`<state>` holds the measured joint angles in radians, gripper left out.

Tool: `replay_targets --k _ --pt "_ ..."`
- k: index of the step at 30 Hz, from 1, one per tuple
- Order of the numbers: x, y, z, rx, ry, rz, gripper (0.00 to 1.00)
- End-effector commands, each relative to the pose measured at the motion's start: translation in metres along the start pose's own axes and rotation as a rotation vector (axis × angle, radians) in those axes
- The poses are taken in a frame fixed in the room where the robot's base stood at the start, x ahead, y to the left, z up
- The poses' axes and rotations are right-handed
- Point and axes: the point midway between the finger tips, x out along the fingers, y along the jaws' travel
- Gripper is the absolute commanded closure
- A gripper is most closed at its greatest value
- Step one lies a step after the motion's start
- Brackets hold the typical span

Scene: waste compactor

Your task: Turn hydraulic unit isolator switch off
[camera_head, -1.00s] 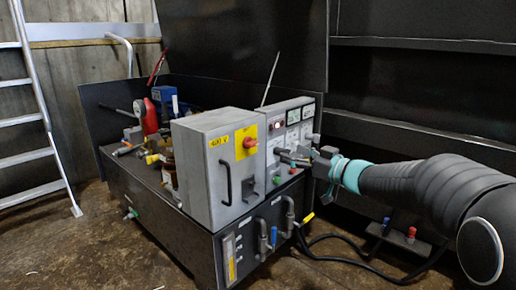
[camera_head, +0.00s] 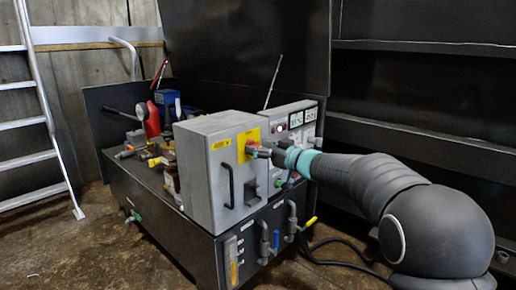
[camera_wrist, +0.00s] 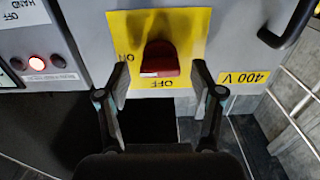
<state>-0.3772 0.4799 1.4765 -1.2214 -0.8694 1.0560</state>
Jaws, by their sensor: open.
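The isolator switch is a red rotary knob (camera_wrist: 160,59) on a yellow plate (camera_wrist: 190,28) marked ON and OFF, upside down in the wrist view. The plate is on the front of a grey box; in the head view the yellow plate (camera_head: 243,143) shows, with the knob mostly hidden by my gripper. My gripper (camera_wrist: 162,82) is open, its two fingers on either side of the knob in the wrist view, with gaps on both sides. I cannot tell how far the fingertips are from the panel.
The grey box (camera_head: 203,190) has a black handle (camera_head: 229,186) and stands on a dark hydraulic unit. A panel with a lit red lamp (camera_wrist: 37,63) is beside it. Pipes with a yellow-handled valve (camera_head: 309,221) are below. A ladder (camera_head: 40,110) leans at the left.

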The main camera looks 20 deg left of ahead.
Motion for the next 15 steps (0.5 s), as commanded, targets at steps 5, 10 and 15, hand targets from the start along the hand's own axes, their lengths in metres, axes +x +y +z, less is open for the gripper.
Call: replay_targets --k 5,10,15 --pt "0.0059 -0.0007 -0.0002 0.000 0.000 -0.001 0.33" --pt "0.0059 -0.0005 -0.0002 0.000 0.000 -0.001 0.33" --pt "0.0057 -0.0005 -0.0002 0.000 0.000 0.000 0.66"
